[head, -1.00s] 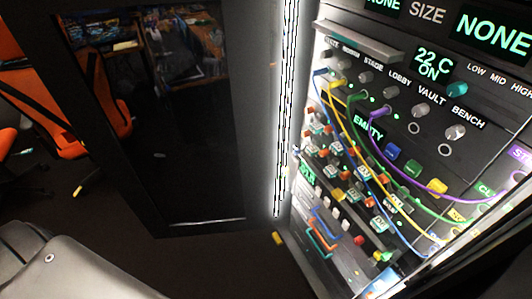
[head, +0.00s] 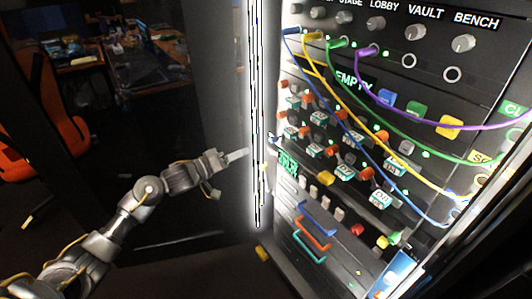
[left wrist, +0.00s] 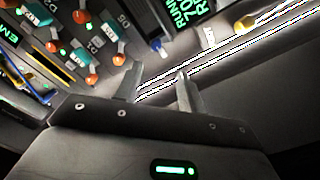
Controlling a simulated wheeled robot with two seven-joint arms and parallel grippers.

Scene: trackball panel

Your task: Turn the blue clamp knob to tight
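A small knob with a blue part and a pale part (head: 271,138) sits at the left edge of the panel, just above a green-lit display (head: 287,163). It also shows in the left wrist view (left wrist: 157,46), beside that display. I cannot tell for sure that it is the clamp knob, nor read its setting. My left gripper (head: 240,154) reaches toward the panel's left edge, apart from this knob. In the left wrist view its two fingers (left wrist: 160,84) stand apart with nothing between them. My right gripper is not in view.
Blue (head: 386,98), green and yellow square caps sit higher up. A bright light strip (head: 257,110) runs along the panel's left edge. Free space lies left of it.

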